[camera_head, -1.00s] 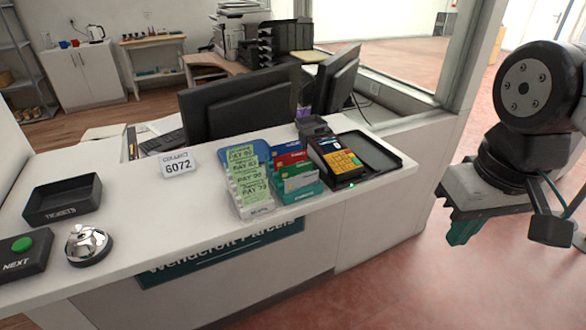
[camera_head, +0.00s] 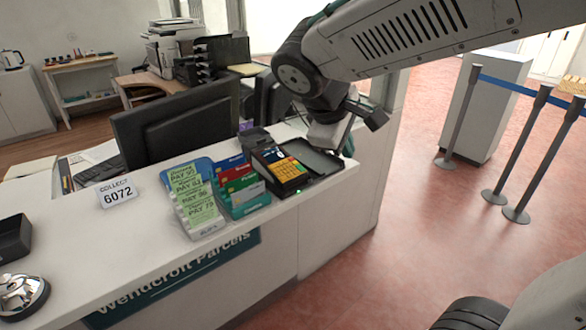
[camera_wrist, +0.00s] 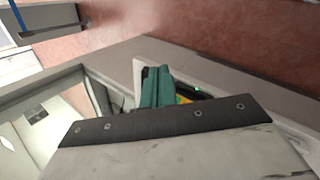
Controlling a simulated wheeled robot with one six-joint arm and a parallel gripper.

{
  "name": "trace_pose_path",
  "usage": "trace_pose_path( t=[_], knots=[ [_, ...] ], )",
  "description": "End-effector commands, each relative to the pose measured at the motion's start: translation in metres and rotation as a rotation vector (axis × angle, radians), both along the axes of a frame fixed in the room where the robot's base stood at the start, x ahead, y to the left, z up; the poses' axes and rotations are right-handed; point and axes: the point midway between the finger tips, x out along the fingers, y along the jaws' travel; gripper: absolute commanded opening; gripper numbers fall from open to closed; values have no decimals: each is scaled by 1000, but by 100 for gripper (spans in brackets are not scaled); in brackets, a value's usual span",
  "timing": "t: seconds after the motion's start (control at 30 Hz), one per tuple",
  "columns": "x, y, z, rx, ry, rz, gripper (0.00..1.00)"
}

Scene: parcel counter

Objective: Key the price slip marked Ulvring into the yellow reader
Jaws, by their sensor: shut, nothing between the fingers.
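The yellow reader (camera_head: 287,168) is a dark handheld terminal with yellow keys and a lit screen, on the counter right of the cards; a bit of its yellow (camera_wrist: 183,99) shows behind my fingers in the wrist view. Green price slips (camera_head: 190,195) stand in a stepped rack (camera_head: 207,229) to its left. They read PAY and amounts; their names are too small to read, so I cannot tell which is Ulvring. My gripper (camera_wrist: 157,86) has its teal fingers together and empty, above the counter's right end by the reader. In the head view its fingers are mostly hidden.
Coloured cards (camera_head: 238,182) stand between the slip rack and the reader. A dark tray (camera_head: 317,161) lies right of the reader, under my arm. A COLLECT 6072 sign (camera_head: 117,193), monitors (camera_head: 177,123) and a bell (camera_head: 20,293) are around.

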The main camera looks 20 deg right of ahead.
Motion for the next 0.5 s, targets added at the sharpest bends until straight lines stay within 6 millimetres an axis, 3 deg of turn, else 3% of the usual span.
trace_pose_path(
  t=[0.03, 0.1, 0.2, 0.33, 0.5],
  knots=[
    [25, 10, -1, -64, 10, 81, 0],
    [54, 23, 0, -148, 14, 180, 0],
    [85, 39, 0, -239, 14, 292, 0],
    [107, 53, -1, -302, 13, 370, 0],
    [113, 57, 0, -321, 11, 393, 0]
  ],
)
